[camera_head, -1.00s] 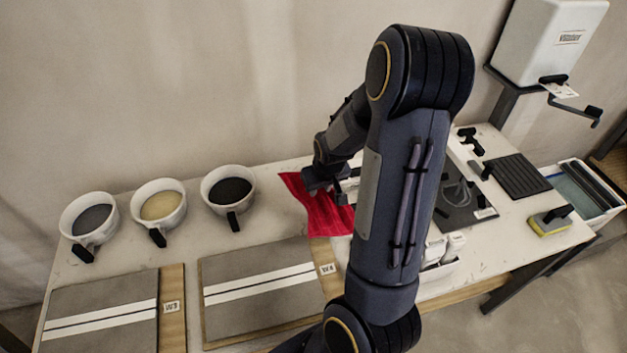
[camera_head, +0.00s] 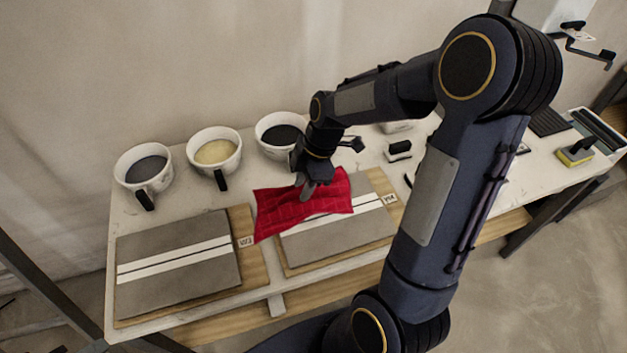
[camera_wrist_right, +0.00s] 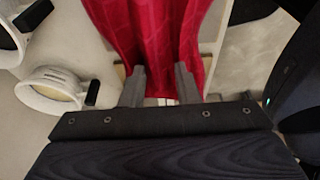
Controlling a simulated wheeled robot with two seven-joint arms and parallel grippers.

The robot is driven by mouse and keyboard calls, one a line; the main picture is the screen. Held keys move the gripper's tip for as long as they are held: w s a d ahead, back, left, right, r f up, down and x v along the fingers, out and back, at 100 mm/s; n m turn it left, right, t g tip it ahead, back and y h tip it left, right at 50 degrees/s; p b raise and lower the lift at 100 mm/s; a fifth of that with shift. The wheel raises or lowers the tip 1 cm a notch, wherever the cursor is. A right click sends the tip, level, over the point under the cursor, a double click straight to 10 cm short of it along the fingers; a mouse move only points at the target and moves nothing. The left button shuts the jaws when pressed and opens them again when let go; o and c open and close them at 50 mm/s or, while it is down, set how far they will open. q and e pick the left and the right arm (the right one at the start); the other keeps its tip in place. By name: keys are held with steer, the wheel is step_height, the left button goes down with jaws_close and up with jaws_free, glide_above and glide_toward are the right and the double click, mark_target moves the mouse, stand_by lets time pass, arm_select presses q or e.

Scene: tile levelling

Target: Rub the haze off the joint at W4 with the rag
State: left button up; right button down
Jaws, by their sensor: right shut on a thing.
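The red rag (camera_head: 328,203) hangs spread out over the upper left part of the W4 board (camera_head: 343,239), a grey tile panel on wood with a dark joint line between two white strips. The rag hides the left part of that joint; the right part shows beside the W4 label (camera_head: 389,198). My right gripper (camera_head: 308,190) is shut on the rag from above. In the right wrist view the rag (camera_wrist_right: 150,40) runs out from between the fingertips (camera_wrist_right: 160,80). I cannot tell whether the rag presses on the joint. My left gripper is out of view.
The W3 board (camera_head: 180,262) lies to the left. Three white cups hold grey (camera_head: 146,172), cream (camera_head: 214,150) and black (camera_head: 282,135) contents behind the boards. A black-handled tool (camera_head: 398,150) and a yellow sponge float (camera_head: 575,152) are to the right.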

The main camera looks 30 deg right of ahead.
steer(key=shift+d+f+b, duration=0.1)
steer(key=shift+f+b, duration=0.3)
steer(key=shift+f, duration=0.3)
steer(key=shift+f+b, duration=1.7)
steer(key=shift+f, duration=1.05)
